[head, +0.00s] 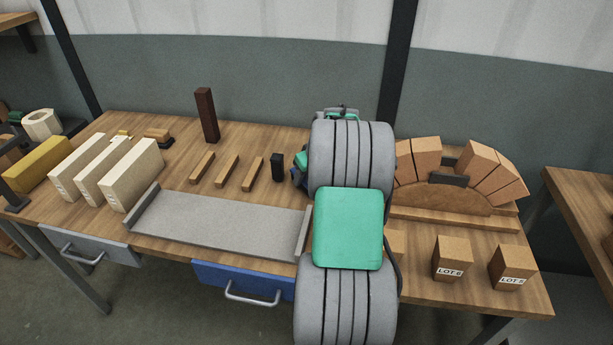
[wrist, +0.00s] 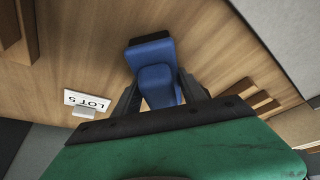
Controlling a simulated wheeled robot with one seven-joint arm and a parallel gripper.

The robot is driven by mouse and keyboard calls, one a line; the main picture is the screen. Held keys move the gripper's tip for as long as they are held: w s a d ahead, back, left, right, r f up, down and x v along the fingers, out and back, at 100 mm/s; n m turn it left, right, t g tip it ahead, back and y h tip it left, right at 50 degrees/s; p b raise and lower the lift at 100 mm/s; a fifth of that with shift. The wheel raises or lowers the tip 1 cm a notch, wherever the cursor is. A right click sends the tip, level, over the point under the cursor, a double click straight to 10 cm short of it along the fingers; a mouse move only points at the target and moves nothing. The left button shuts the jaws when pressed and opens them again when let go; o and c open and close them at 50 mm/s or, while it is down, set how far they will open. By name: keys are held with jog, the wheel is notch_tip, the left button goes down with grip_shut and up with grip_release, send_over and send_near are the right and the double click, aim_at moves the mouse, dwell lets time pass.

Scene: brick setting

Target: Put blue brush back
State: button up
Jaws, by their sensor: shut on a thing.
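The blue brush (wrist: 155,75) shows in the wrist view between the two dark fingers of my gripper (wrist: 160,98), which is shut on it. Its wide blue end points away from the gripper, over the wooden tabletop. I cannot tell whether the brush touches the wood. In the head view my own arm covers most of the gripper. Only a small dark blue and green patch shows at the arm's left side, and I cannot tell whether the brush is part of it.
A brick arch (head: 455,195) and lot-marked blocks (head: 452,258) stand right. A blue drawer (head: 240,280) is below.

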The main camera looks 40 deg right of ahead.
jog(key=shift+f, duration=0.1)
jog(key=o, duration=1.4)
jog(key=shift+o, duration=0.2)
jog(key=shift+s+r, duration=0.1)
jog(key=shift+r, duration=0.35)
jog(key=d+v, duration=0.1)
jog(key=v, duration=1)
jog(key=a, duration=2.1)
jog(key=s+a+f+g, duration=0.1)
jog(key=s+a+f, duration=0.1)
jog(key=s+a, duration=0.5)
jog(key=s+a+f+n+g, duration=0.1)
jog(key=s+a+f, duration=0.1)
jog(key=s+a, duration=0.5)
jog(key=shift+s+a+f+n+y, duration=0.15)
jog(key=shift+a+f+n+y, duration=0.15)
jog(key=shift+a, duration=0.55)
